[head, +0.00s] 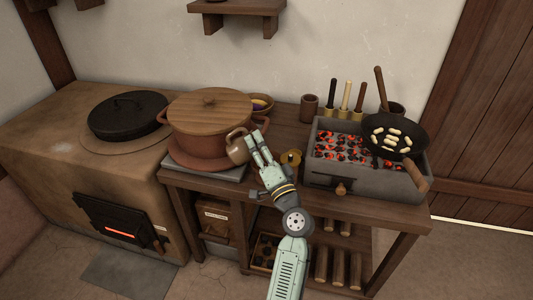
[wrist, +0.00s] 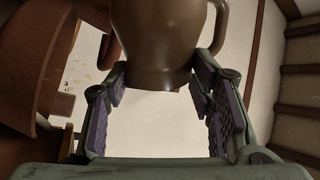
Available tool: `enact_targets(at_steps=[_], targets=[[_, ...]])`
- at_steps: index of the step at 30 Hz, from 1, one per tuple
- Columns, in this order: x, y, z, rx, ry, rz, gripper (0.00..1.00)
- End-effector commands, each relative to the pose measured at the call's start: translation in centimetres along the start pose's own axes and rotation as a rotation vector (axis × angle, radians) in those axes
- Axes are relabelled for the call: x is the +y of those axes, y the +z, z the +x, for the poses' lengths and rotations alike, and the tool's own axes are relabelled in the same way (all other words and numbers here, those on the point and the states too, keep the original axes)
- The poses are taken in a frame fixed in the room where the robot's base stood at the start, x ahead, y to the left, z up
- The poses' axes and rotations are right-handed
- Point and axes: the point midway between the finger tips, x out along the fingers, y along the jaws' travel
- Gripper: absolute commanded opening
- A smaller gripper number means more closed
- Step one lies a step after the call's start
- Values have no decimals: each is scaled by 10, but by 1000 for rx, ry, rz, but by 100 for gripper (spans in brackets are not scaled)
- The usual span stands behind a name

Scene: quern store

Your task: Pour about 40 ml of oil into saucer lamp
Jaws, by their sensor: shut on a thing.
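My gripper (head: 249,146) is shut on a small brown jug (head: 236,147), held in front of the large pot's right side. In the wrist view the jug (wrist: 165,40) sits between the two fingers (wrist: 160,90), with its handle at the upper right. In the head view the jug looks slightly tilted. Its mouth and any oil inside cannot be made out. A small brass-coloured dish (head: 291,156), which looks like the saucer lamp, is on the table just right of my gripper. My gripper partly covers it, and its inside is too small to read.
A lidded clay pot (head: 205,142) stands close left of the jug. A tray of glowing coals (head: 330,180) is on the right, with a black pan (head: 397,150) over it. A bowl (head: 262,101) and a wooden cup (head: 309,105) stand behind. A wall shelf (head: 237,8) hangs above.

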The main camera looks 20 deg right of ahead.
Motion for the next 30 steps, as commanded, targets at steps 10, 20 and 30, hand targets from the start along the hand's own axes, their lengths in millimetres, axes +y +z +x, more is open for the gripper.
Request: enact_targets(at_steps=[10, 20, 30], targets=[[0, 0, 0, 1, -1, 2, 13], [1, 1, 0, -2, -2, -10, 13], [-18, 0, 6, -100, -3, -302, 13]])
